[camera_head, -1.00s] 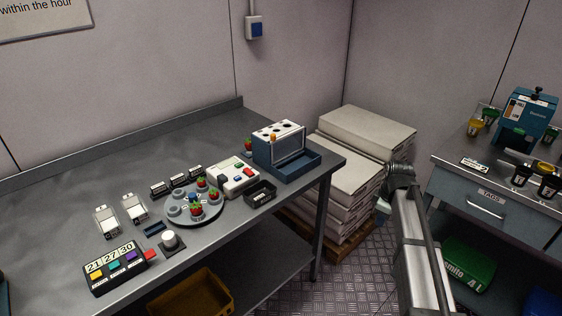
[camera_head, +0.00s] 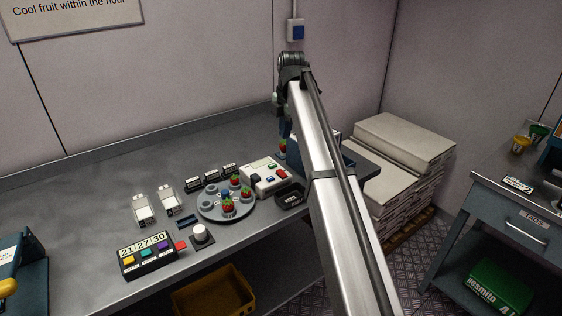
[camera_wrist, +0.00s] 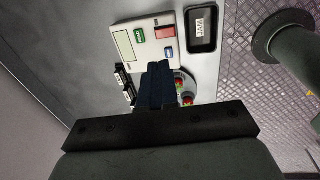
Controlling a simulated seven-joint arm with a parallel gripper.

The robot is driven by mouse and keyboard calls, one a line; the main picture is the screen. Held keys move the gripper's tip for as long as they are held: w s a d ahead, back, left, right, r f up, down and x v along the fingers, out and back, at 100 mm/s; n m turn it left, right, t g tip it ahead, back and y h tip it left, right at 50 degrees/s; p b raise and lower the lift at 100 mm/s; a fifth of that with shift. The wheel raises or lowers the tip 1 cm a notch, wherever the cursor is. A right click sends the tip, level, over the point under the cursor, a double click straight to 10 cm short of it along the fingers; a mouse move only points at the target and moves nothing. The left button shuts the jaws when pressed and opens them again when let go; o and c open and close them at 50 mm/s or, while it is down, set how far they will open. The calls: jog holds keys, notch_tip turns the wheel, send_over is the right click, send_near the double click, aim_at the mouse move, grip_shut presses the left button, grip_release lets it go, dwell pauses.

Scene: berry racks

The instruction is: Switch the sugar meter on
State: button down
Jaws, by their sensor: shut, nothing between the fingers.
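A white box with a pale display and green, red and blue buttons, which looks like the sugar meter (camera_head: 264,177), sits on the steel table. It also shows in the wrist view (camera_wrist: 150,42), with the green button (camera_wrist: 140,35), red button (camera_wrist: 165,32) and blue button (camera_wrist: 169,51). Whether it is on cannot be told. My gripper (camera_wrist: 158,66) is shut and empty; its dark blue fingers overlap the meter's lower edge in the wrist view. In the head view my gripper (camera_head: 286,132) is above the table, beyond and right of the meter.
A round grey plate (camera_head: 208,210) with strawberries stands left of the meter. A small black labelled tray (camera_wrist: 202,46) is beside it.

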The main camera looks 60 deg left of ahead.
aim_at(280, 170)
jog(key=f, duration=0.4)
jog(key=a+f, duration=0.1)
jog(key=f, duration=0.4)
jog(key=a+f, duration=0.1)
jog(key=f, duration=0.3)
jog(key=shift+s+f, duration=0.15)
jog(key=shift+f, duration=0.15)
